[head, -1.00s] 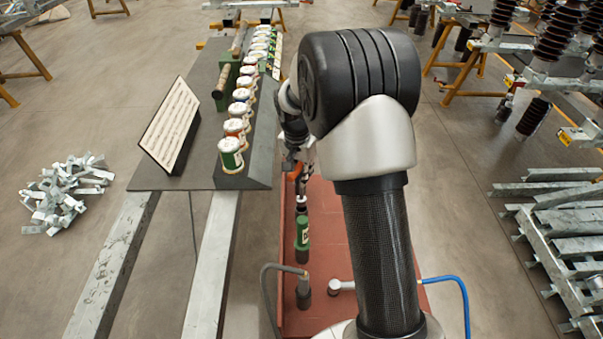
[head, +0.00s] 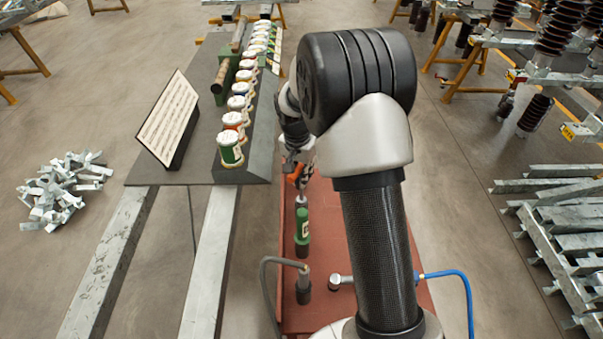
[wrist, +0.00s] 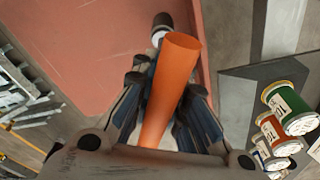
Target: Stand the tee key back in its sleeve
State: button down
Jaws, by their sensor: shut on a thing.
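The tee key's orange handle (wrist: 172,85) is between the fingers of my gripper (wrist: 170,105), which is shut on it. In the head view the orange handle (head: 299,178) shows below my wrist, over the red deck. A green cylinder with a pale label (head: 302,230), which looks like the sleeve, stands upright on the deck just below the gripper. A grey and dark piece (head: 301,203) shows between handle and green cylinder. I cannot tell whether the key's lower end is inside the cylinder. In the wrist view the handle hides what lies beneath it.
The red deck (head: 345,240) has a dark fitting with a grey hose (head: 304,285) and a silver-ended fitting (head: 336,282) near the front. A row of labelled spools (head: 230,148) and a tilted sign board (head: 168,118) stand on the grey bench to the left.

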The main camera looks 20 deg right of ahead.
aim_at(299, 167)
jog(key=shift+f+b, duration=2.2)
jog(key=shift+f, duration=1.35)
jog(key=c, duration=1.5)
grip_release()
jog(key=r, duration=0.8)
jog(key=s+a+r, duration=0.1)
jog(key=r, duration=0.3)
jog(key=shift+a, duration=0.1)
